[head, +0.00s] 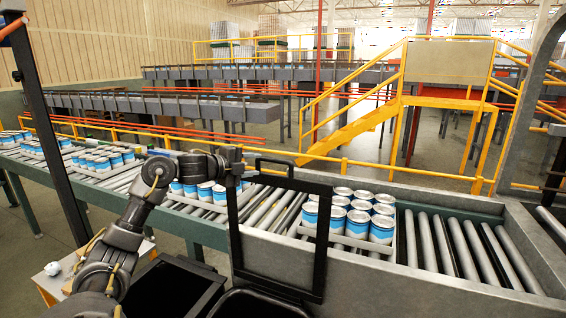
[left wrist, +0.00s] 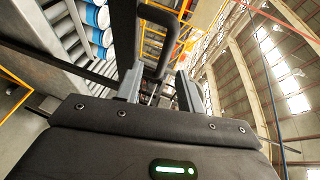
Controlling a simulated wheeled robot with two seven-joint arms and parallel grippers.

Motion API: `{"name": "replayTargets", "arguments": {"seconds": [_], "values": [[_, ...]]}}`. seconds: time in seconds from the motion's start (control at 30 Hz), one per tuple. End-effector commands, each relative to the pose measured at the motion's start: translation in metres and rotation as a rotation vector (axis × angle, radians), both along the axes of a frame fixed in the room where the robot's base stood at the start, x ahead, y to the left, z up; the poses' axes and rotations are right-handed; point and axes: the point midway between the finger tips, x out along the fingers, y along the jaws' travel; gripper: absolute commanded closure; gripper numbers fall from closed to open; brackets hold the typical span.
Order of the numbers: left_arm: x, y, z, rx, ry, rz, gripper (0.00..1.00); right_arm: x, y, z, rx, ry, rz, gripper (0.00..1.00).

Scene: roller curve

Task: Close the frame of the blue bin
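A black rectangular frame (head: 322,245) stands upright at the lower middle of the head view, with a black loop handle (head: 275,162) on its top edge. The handle also shows in the left wrist view (left wrist: 160,42). My left gripper (head: 240,165) is at the frame's upper left corner, beside the handle. In the left wrist view its two fingers (left wrist: 158,90) stand apart, with the handle beyond and between their tips; I cannot tell whether they touch it. No clearly blue bin shows; dark bin-like shapes (head: 175,290) lie at the bottom. My right gripper is out of view.
Behind the frame runs a roller conveyor (head: 450,250) with a raised grey side wall. Trays of blue and white cans (head: 360,220) stand on it, close behind the frame. A dark post (head: 45,120) rises at the left. A small table (head: 50,290) stands at the lower left.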

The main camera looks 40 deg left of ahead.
Motion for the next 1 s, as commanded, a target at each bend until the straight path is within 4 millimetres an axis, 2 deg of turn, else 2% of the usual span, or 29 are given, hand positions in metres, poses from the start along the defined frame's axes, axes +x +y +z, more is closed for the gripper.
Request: {"name": "replayTargets", "arguments": {"seconds": [0.07,0.17,0.3,0.37,0.7,0.83,1.0], "values": [[-0.002,0.003,0.008,0.008,-0.005,-0.007,0.62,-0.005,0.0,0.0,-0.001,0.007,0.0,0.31],[-0.002,0.003,0.01,0.01,-0.007,-0.01,0.62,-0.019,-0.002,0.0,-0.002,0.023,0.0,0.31],[0.007,0.001,0.01,0.003,-0.008,-0.009,0.62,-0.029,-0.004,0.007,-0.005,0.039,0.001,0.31],[0.015,0.001,0.009,0.002,-0.007,-0.008,0.62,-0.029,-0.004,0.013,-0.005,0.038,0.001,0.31],[0.075,-0.006,-0.003,0.001,-0.007,-0.009,0.62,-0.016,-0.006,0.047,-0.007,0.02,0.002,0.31],[0.092,-0.006,-0.008,0.003,-0.007,-0.007,0.62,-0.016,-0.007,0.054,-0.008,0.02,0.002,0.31],[0.102,-0.007,-0.013,0.006,-0.006,-0.007,0.62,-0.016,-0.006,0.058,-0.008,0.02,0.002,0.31]]}}
